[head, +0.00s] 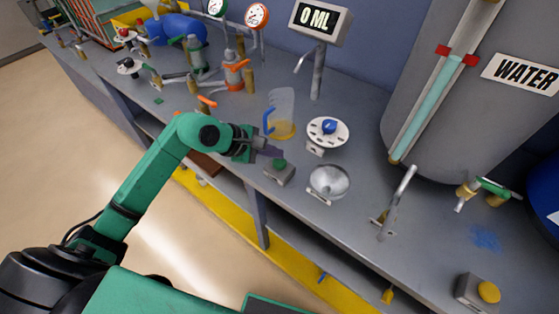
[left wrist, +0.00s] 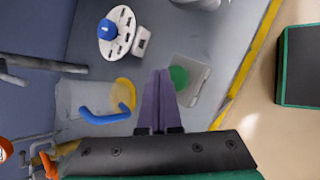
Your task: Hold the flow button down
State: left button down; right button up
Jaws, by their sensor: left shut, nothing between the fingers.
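A green button (head: 280,162) sits on a small grey box (head: 280,175) near the bench's front edge. No label on it is readable. In the left wrist view the green button (left wrist: 179,77) is just right of the fingertips, on its grey plate (left wrist: 193,84). My left gripper (head: 274,152) is shut and empty, its tips close beside the button. I cannot tell whether they touch it. The display (head: 319,19) above the bench reads 0 ML. My right gripper is not in view.
A clear jug (head: 284,103) with a blue handle and amber contents stands behind the gripper. A yellow button box (head: 480,293) is at far right.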

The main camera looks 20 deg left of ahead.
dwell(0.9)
pick_arm(q)
jog(key=shift+f+b, duration=0.4)
jog(key=shift+b, duration=0.25)
jog(key=shift+f+b, duration=0.55)
jog(key=shift+b, duration=0.15)
dwell(5.8)
